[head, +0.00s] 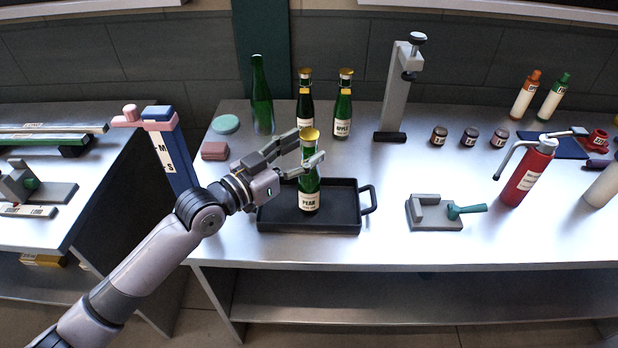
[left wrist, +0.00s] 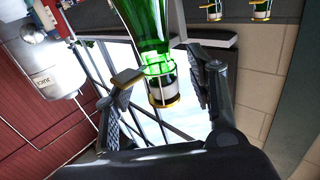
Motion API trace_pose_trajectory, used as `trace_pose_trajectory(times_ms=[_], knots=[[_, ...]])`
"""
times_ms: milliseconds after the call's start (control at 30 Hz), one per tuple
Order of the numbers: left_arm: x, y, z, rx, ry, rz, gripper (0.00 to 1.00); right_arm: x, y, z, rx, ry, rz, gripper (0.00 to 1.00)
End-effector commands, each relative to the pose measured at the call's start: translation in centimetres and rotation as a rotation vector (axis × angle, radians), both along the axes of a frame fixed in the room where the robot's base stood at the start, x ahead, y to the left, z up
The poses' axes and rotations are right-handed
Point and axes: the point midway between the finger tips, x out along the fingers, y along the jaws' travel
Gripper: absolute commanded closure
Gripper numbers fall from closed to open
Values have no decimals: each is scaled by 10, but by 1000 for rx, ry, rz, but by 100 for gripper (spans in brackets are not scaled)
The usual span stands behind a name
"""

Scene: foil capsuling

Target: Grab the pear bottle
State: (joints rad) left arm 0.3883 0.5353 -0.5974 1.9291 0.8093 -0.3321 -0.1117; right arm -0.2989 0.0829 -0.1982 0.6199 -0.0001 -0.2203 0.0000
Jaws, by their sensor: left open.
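The pear bottle (head: 309,194) is green with a gold top and a white PEAR label. It stands upright in a black tray (head: 265,224) with a side handle. My left gripper (head: 312,147) is open, with its fingers on either side of the bottle's upper part, just below the gold top. In the left wrist view a green bottle (left wrist: 148,22) hangs inverted in the picture, its banded neck between my open fingers (left wrist: 164,76). I cannot tell whether either finger touches it. My right gripper is not in view.
Behind the tray stand an apple bottle (head: 342,118), another gold-topped bottle (head: 304,112) and an uncapped green bottle (head: 262,105). A grey press stand (head: 396,95) is right of them. A small grey fixture (head: 430,212) sits right of the tray, with bare bench between.

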Motion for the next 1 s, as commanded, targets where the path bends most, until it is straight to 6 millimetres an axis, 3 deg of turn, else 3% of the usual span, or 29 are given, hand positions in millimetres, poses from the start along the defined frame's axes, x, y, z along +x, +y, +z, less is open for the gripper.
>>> trace_pose_trajectory(times_ms=[167,433,1000], knots=[[15,-14,2,-1,0,0,49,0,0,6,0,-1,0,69],[16,-16,0,0,0,1,50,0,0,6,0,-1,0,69],[16,-15,0,0,0,1,88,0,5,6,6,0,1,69]])
